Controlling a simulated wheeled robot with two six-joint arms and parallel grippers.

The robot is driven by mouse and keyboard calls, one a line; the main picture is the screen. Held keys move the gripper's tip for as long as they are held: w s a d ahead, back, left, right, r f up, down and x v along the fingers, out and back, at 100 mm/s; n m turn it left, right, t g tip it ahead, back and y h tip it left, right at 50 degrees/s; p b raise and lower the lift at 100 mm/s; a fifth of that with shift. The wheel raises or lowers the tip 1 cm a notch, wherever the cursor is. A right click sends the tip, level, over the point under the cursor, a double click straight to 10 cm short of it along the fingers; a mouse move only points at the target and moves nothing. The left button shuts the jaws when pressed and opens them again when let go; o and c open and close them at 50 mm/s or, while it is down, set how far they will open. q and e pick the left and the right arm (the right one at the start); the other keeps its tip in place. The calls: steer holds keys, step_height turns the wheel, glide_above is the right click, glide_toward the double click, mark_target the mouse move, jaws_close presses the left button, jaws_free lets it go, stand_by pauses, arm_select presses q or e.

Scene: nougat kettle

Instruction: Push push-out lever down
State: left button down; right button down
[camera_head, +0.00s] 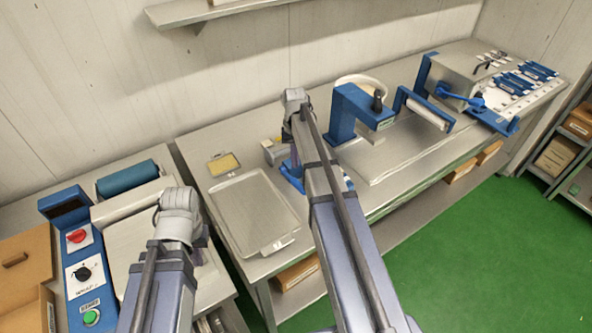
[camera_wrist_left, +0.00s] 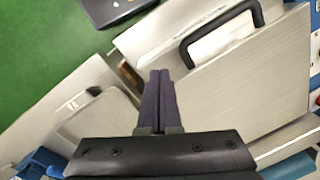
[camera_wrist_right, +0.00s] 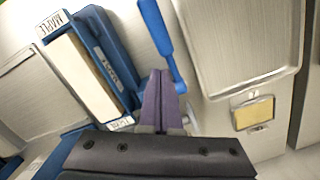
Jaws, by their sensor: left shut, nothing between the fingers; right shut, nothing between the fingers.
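A blue lever (camera_wrist_right: 160,42) with a thicker grip end runs down from the top of the right wrist view. I take it to be the push-out lever, though no label on it is readable. My left gripper (camera_wrist_left: 160,76) is shut and empty above the left bench, by a metal plate with a black handle (camera_wrist_left: 215,32).
A blue frame with a cream block (camera_wrist_right: 84,75) stands left of my right gripper. A metal tray (camera_head: 243,212) and a small yellow pad (camera_head: 223,164) lie on the middle table. A blue press (camera_head: 345,112) stands to the right. The green floor in front is clear.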

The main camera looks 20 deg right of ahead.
step_height(320, 180, up, 6)
steer(key=p, duration=0.5)
steer(key=shift+w, duration=0.3)
steer(key=shift+d, duration=0.1)
